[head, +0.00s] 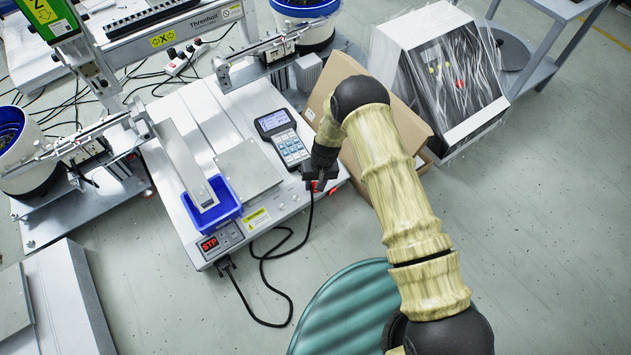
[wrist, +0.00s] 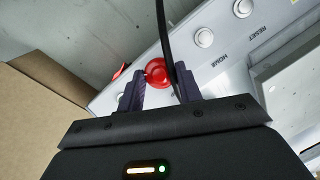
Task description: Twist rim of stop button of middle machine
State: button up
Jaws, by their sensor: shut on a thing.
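The middle machine (head: 290,205) is a pale bench unit with a grey handset (head: 285,140) and a blue tray on top. Its red stop button (wrist: 157,71) shows in the wrist view at the panel's end, between the two dark fingertips of my gripper (wrist: 159,85). The fingers are closed around the button, one on each side. In the head view my gripper (head: 319,181) is at the machine's front right corner and mostly hides the button. How far the rim is turned cannot be told.
A black cable (wrist: 166,40) passes close to the right finger. HOME and RESET buttons (wrist: 205,38) lie along the panel. A cardboard box (head: 410,120) stands close behind my arm. The blue tray (head: 222,212) is left of the handset. Open floor lies in front.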

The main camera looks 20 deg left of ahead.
jog(key=shift+w, duration=0.1)
jog(key=o, duration=1)
notch_tip(320, 180, up, 17)
jog(key=w+d+p, duration=0.1)
jog(key=d+p, duration=0.1)
jog(key=p, duration=0.6)
jog(key=shift+w+d, duration=0.2)
jog(key=shift+w, duration=0.05)
